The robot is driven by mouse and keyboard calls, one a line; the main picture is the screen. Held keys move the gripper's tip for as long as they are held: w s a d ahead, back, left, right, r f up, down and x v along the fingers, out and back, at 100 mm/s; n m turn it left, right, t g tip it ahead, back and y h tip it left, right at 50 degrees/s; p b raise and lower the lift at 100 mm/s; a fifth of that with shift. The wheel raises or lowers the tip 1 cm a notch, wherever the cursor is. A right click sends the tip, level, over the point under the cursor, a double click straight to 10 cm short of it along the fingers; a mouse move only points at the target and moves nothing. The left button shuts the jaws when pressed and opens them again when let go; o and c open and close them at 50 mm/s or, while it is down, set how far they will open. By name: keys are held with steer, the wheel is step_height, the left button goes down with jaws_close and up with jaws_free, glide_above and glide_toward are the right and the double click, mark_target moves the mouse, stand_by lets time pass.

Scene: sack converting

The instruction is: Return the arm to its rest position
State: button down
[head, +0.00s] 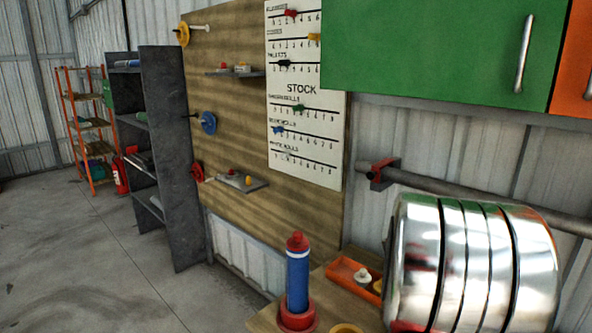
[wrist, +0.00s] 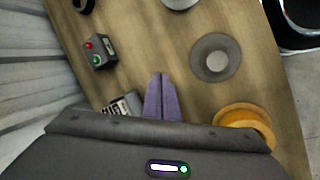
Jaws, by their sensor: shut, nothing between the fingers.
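My gripper (wrist: 160,80) shows in the wrist view as two purple fingers pressed together, with nothing between them. It is above a wooden worktop (wrist: 180,60). The fingertips point up the picture, between a small control box (wrist: 98,52) with red and green buttons on the left and a grey disc (wrist: 215,57) on the right. My arm and gripper do not show in the head view.
A yellow ring (wrist: 245,118) lies right of the fingers. In the head view, a blue cylinder (head: 298,282) with red ends, an orange tray (head: 340,277) and a shiny metal drum (head: 470,265) stand close together. Open floor (head: 80,260) is at left.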

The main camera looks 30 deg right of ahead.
steer(key=w+a+r+n+t+y, duration=0.1)
steer(key=w+a+r+t, duration=0.1)
steer(key=a, duration=1.2)
steer(key=w+a+r+n+t+y, duration=0.1)
steer(key=a+r+t, duration=0.3)
steer(key=a, duration=1.1)
steer(key=w+a+r+n+t+y, duration=0.1)
steer(key=w+a+r, duration=0.3)
steer(key=a, duration=1)
step_height(320, 180, up, 3)
steer(key=shift+a+r+n+t+y, duration=0.15)
steer(key=shift+n+t+y, duration=0.15)
steer(key=shift+n+t, duration=0.6)
